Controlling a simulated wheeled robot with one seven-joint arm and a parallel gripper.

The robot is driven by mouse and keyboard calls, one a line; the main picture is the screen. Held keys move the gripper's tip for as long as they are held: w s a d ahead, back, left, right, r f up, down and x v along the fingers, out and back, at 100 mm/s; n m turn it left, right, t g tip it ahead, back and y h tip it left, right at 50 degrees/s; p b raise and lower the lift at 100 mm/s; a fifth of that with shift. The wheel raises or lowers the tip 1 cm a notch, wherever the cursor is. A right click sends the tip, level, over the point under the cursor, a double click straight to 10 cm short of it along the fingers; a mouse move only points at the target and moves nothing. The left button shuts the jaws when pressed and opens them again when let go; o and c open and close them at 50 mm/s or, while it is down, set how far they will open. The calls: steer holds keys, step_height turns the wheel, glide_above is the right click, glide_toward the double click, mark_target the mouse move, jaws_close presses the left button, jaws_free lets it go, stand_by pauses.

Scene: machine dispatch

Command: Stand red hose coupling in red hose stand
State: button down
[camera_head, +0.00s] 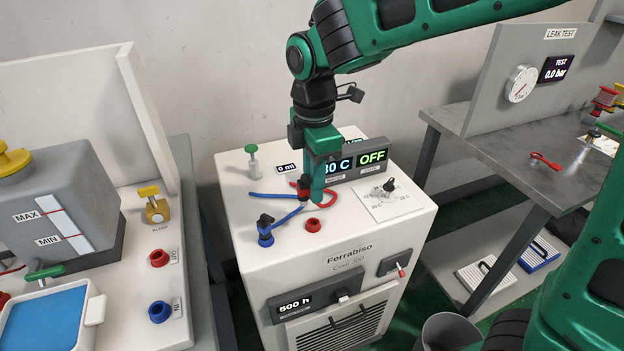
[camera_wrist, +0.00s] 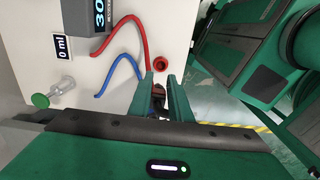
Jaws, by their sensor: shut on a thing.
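The red hose coupling (camera_head: 304,188), dark and red, is between the fingers of my gripper (camera_head: 310,190), which is shut on it above the white machine's top. In the wrist view it shows only partly between the fingertips (camera_wrist: 160,85). A red hose (camera_head: 332,192) loops beside it. The red hose stand (camera_head: 313,225), a low red ring, looks empty on the machine top, just in front of and below my gripper. It also shows in the wrist view (camera_wrist: 160,63), just beyond the fingertips. The coupling is apart from the stand.
A blue coupling (camera_head: 265,220) stands in a blue ring with a blue hose (camera_head: 286,217) running close by. A display (camera_head: 360,162) stands behind my gripper, and a dial plate (camera_head: 383,199) lies to the right. A green-topped valve (camera_head: 252,155) stands at the back left.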

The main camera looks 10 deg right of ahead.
steer(key=shift+n, duration=0.3)
steer(key=shift+w+d+f, duration=0.1)
steer(key=shift+d+f, duration=0.25)
steer(key=shift+f, duration=0.5)
steer(key=shift+w+d+f, duration=0.1)
steer(key=shift+d+f, duration=0.2)
steer(key=shift+f, duration=0.5)
steer(key=shift+w+d+f, duration=0.1)
steer(key=shift+d+f, duration=0.25)
steer(key=shift+f, duration=0.5)
steer(key=shift+s+f, duration=0.1)
steer(key=shift+f, duration=1.05)
steer(key=c, duration=1.2)
jaws_free()
steer(key=shift+o, duration=0.2)
steer(key=shift+r, duration=3)
